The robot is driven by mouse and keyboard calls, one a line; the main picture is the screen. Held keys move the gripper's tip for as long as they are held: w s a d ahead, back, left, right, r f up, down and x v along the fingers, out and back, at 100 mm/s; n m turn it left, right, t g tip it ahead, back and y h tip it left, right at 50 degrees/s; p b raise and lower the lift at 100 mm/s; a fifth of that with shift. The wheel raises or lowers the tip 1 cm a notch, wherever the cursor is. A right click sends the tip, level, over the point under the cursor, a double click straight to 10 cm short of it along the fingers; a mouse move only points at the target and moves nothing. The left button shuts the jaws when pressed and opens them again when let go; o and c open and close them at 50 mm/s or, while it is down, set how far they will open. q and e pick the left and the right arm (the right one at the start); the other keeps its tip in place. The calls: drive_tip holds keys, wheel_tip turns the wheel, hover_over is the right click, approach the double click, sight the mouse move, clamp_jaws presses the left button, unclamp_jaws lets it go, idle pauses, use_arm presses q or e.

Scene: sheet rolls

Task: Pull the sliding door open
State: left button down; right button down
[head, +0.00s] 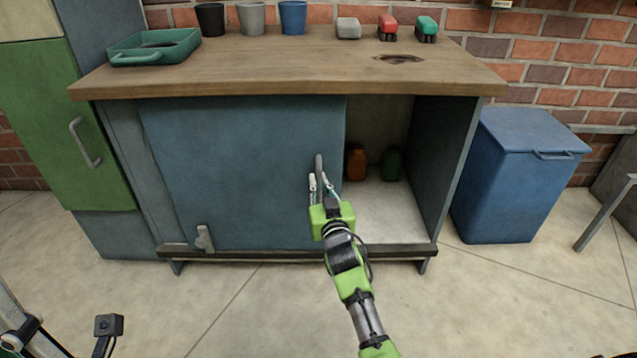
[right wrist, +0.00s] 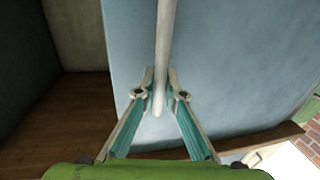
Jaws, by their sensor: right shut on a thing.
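The blue sliding door (head: 235,170) covers the left and middle of the cabinet front. The right part of the cabinet is open, and its inside shows. A light grey upright handle (head: 319,165) is near the door's right edge. My right gripper (head: 322,188) is shut on this handle. In the right wrist view the handle (right wrist: 165,45) runs down between the two fingertips of my right gripper (right wrist: 159,92), with the door (right wrist: 235,70) behind. My left gripper is not in view; only part of my left arm shows at the lower left.
An orange jar (head: 356,162) and a green jar (head: 391,163) stand inside the cabinet. The wooden top (head: 290,65) holds cups, a tray and small items. A blue bin (head: 515,180) stands at right.

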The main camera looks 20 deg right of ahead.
drive_tip(key=c, duration=2.1)
unclamp_jaws()
drive_tip(key=s+a, duration=0.1)
drive_tip(key=s, duration=1.1)
drive_tip(key=shift+a, duration=0.4)
